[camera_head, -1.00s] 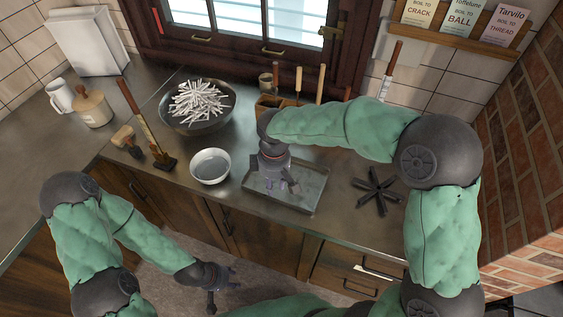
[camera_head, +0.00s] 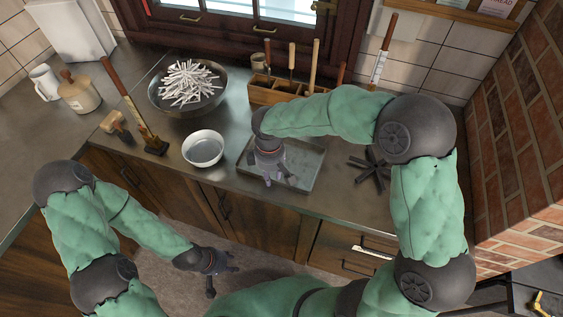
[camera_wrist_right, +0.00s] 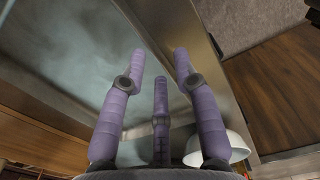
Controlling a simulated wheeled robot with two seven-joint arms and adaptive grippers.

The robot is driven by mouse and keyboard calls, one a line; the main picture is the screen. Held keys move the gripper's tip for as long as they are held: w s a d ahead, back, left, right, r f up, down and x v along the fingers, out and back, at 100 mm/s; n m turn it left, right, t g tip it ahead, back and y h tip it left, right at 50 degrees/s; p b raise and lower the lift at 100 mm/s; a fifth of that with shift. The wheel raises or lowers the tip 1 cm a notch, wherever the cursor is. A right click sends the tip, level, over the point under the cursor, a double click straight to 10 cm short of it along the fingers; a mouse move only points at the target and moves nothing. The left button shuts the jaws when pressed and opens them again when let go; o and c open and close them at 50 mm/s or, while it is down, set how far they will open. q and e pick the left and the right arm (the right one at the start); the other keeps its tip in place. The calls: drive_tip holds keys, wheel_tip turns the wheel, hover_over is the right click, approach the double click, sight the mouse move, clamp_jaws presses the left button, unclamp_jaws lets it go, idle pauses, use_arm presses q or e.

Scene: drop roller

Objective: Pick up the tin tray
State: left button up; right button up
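The tin tray (camera_head: 311,166) is a shallow grey rectangle lying flat on the steel counter. My right gripper (camera_head: 278,179) is over its front part, close to the front rim, and the right arm hides some of the tray. In the right wrist view the purple fingers (camera_wrist_right: 160,62) are spread and nothing is held. The tray floor (camera_wrist_right: 70,45) shows on the left, and its rim (camera_wrist_right: 200,62) runs beneath the right-hand finger. I cannot tell whether the fingers touch it. My left gripper (camera_head: 222,270) hangs below the counter front, with its fingers apart and empty.
Left of the tray stands a white bowl (camera_head: 203,148), which also shows in the right wrist view (camera_wrist_right: 222,148). A dark bowl of white sticks (camera_head: 160,101) is behind it. A wooden tool box (camera_head: 262,95) stands behind the tray, and a black star-shaped object (camera_head: 371,172) lies to the right.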

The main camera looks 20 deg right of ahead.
drive_tip(key=shift+f, duration=0.75)
clamp_jaws()
drive_tip(key=shift+r, duration=0.1)
drive_tip(key=shift+r, duration=0.1)
